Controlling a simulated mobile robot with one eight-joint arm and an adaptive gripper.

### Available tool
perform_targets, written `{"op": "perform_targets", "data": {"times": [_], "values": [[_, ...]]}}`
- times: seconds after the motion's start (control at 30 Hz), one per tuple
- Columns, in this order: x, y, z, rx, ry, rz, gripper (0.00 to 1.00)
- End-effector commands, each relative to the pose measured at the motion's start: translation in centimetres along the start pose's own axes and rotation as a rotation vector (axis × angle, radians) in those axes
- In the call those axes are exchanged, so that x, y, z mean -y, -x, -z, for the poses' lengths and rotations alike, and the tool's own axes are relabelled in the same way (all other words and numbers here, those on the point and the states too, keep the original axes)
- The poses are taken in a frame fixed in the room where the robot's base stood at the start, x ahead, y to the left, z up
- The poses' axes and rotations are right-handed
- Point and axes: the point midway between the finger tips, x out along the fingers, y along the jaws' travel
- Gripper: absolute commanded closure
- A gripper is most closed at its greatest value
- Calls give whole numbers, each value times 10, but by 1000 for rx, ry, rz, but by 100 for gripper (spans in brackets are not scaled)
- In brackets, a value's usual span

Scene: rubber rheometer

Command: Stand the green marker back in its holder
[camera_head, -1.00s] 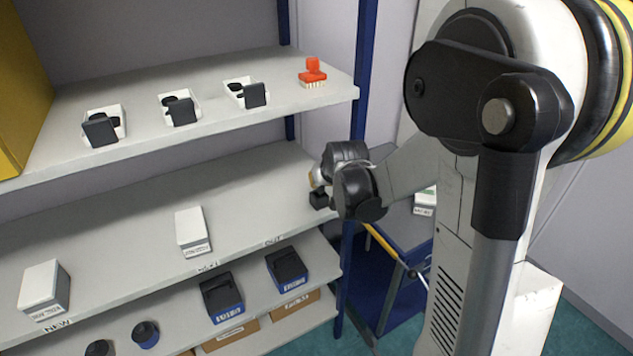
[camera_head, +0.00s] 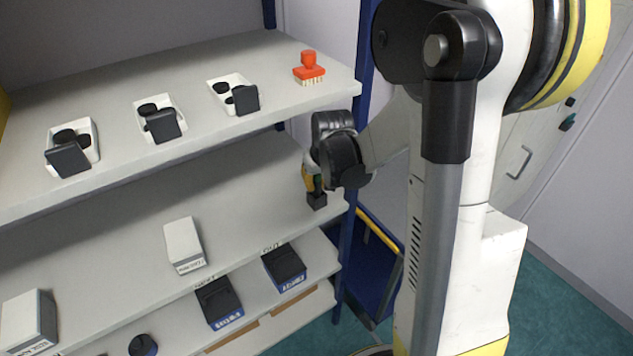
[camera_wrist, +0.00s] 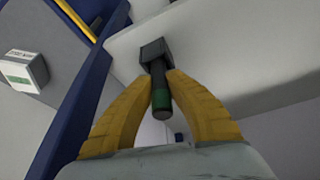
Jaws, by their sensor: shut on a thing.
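The green marker (camera_wrist: 161,98) is a dark cylinder with a green band, between the yellow fingers of my gripper (camera_wrist: 160,78) in the wrist view. The gripper is shut on it. The holder (camera_wrist: 153,50) is a small dark square block at the marker's far end. In the head view the holder (camera_head: 317,201) sits at the right front end of the middle shelf, directly below my gripper (camera_head: 313,182). The marker looks roughly upright, in line with the holder. I cannot tell whether its lower end is inside the holder or just above it.
The upper shelf (camera_head: 215,120) overhangs close above my gripper, with a red brush (camera_head: 309,68) at its right end. A blue shelf post (camera_head: 365,55) is just right. A white box (camera_head: 183,245) stands left on the middle shelf. A blue trolley (camera_head: 372,275) is below right.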

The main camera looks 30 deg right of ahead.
Motion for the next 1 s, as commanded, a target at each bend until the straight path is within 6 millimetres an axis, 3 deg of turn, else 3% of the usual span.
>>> {"op": "perform_targets", "data": {"times": [0.37, 0.4, 0.43, 0.77, 1.0], "values": [[0, -9, -3, 0, 0, 0, 100], [0, -8, -3, 0, 0, 0, 75], [0, -8, -3, 0, 0, 0, 66], [0, -6, -3, 0, 0, 0, 66], [0, 26, 2, 0, 0, 0, 66]]}}
